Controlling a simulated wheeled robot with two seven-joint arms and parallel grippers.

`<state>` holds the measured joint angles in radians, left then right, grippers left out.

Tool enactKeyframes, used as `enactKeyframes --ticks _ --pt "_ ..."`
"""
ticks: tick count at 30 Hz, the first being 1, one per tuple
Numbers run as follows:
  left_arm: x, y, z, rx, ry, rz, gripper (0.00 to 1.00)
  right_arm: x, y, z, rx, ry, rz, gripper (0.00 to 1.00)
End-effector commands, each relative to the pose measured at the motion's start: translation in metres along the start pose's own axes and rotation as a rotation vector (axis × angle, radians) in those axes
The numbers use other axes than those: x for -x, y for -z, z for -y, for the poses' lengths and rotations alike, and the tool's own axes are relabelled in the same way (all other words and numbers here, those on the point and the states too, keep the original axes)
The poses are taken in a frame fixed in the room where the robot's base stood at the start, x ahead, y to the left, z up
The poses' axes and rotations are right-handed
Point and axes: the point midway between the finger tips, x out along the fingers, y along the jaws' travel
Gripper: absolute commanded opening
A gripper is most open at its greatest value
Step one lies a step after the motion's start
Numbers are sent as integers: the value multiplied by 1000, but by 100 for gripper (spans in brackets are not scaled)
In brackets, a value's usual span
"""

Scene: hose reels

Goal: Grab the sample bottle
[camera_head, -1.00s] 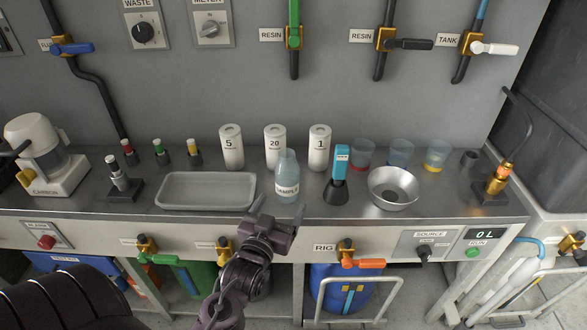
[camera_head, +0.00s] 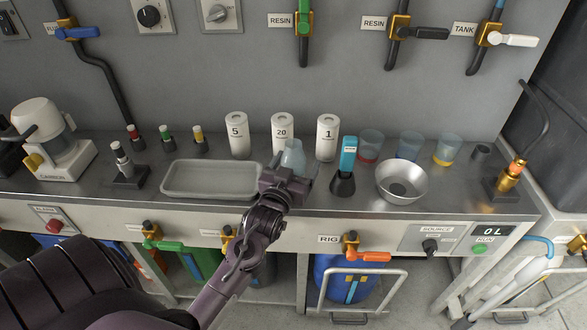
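The sample bottle (camera_head: 293,154) is pale blue and translucent and stands upright on the steel bench, in front of the white canister marked 20. My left gripper (camera_head: 292,167) is at the bottle from the front, with its fingers spread to either side of it. The gripper hides the bottle's lower part and label. The fingers look open; whether they touch the bottle is hard to see. My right gripper is not in view.
A grey tray (camera_head: 211,180) lies just left of the gripper. A blue-topped tool in a dark stand (camera_head: 343,183) and a metal bowl (camera_head: 402,182) stand to the right. Three white canisters (camera_head: 238,135) are behind. Valve handles line the bench front.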

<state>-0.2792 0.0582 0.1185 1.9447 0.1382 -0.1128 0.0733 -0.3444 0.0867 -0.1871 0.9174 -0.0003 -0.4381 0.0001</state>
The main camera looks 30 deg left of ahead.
Motion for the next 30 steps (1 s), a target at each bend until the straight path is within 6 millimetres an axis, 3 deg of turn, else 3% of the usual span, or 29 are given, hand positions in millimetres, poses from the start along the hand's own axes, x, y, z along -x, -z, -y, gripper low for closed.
enactKeyframes --ticks 4,16,30 --pt "0 0 0 0 0 1 76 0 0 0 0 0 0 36" --pt "0 0 0 0 0 -1 25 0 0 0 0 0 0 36" --pt "0 6 0 0 0 -1 25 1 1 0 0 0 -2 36"
